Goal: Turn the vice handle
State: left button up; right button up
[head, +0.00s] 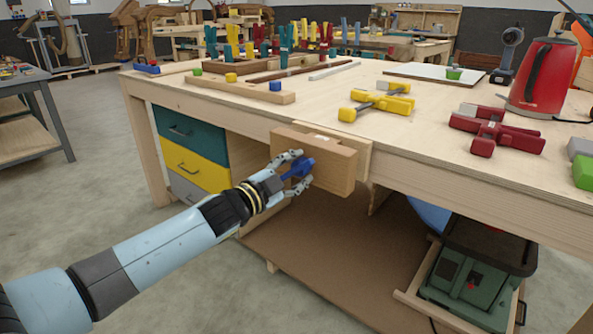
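The wooden vice (318,163) is fixed to the front edge of the workbench (250,115). Its blue handle (299,168) sticks out from the front jaw. My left gripper (298,171) is at the handle, with a finger above it and a finger below it. The fingers look spread around the blue handle, and I cannot tell whether they press on it. My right gripper is not in view.
Yellow clamps (376,104), red clamps (495,131) and a red kettle (543,76) stand on the benchtop. Drawers (195,166) sit under the bench at left. A green machine (468,285) is below at right. Floor at left is clear.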

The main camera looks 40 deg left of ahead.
pick_arm(q)
jog(key=shift+o, duration=0.8)
jog(key=s, duration=1.2)
jog(key=shift+a, duration=0.45)
